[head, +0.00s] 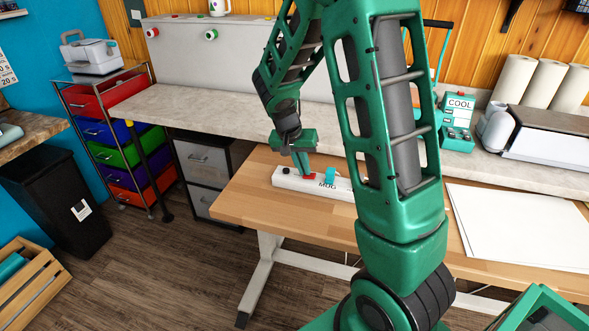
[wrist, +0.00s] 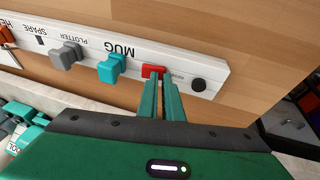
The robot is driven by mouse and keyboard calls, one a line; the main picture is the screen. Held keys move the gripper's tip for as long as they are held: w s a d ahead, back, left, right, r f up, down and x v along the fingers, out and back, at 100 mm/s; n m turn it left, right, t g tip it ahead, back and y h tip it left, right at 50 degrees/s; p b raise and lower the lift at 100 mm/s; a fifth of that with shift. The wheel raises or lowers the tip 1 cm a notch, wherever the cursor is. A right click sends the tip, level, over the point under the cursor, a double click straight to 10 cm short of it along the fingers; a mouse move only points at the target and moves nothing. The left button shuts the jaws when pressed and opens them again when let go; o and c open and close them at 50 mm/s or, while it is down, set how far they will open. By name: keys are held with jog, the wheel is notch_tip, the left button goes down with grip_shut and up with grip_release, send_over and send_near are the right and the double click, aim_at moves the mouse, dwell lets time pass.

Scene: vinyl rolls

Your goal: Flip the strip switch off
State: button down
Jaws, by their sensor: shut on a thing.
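The white power strip (head: 341,192) lies on the wooden desk; my arm hides its right part in the head view. In the wrist view the strip (wrist: 218,72) carries a red switch (wrist: 152,71) near its right end, beside a round black part (wrist: 198,85). The red switch (head: 310,177) also shows in the head view. My gripper (head: 303,173) points down at it, fingers nearly together. In the wrist view the fingertips of my gripper (wrist: 162,77) are at the switch and cover part of it. Whether the switch is on or off cannot be told.
A teal plug (wrist: 112,69) by the MUG label and a grey plug (wrist: 65,56) by the PLOTTER label sit in the strip. White sheets (head: 520,225) lie at the desk's right. A teal COOL box (head: 457,122) stands on the counter behind. The desk's left front is clear.

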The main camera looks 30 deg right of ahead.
jog(key=shift+s+a+f, duration=0.15)
jog(key=shift+s+f, duration=0.25)
jog(key=shift+f, duration=0.1)
jog(key=shift+s+d, duration=0.3)
jog(key=shift+d, duration=0.15)
jog(key=shift+d+r, duration=0.1)
jog(key=shift+r, duration=0.25)
jog(key=r, duration=0.1)
jog(key=w+r, duration=0.1)
jog(key=w+a+r, duration=0.1)
jog(key=r, duration=0.1)
jog(key=shift+r, duration=0.1)
jog(key=w+a+v, duration=0.1)
jog(key=v, duration=0.9)
jog(key=s+d+n+y, duration=0.1)
jog(key=s+y, duration=0.1)
jog(key=s, duration=1.3)
jog(key=s+d+f+n+y, duration=0.1)
jog(key=s+n+y, duration=0.1)
jog(key=s, duration=1.3)
jog(key=shift+d+f+g, duration=0.15)
jog(key=shift+f+g, duration=0.05)
jog(key=shift+g, duration=0.1)
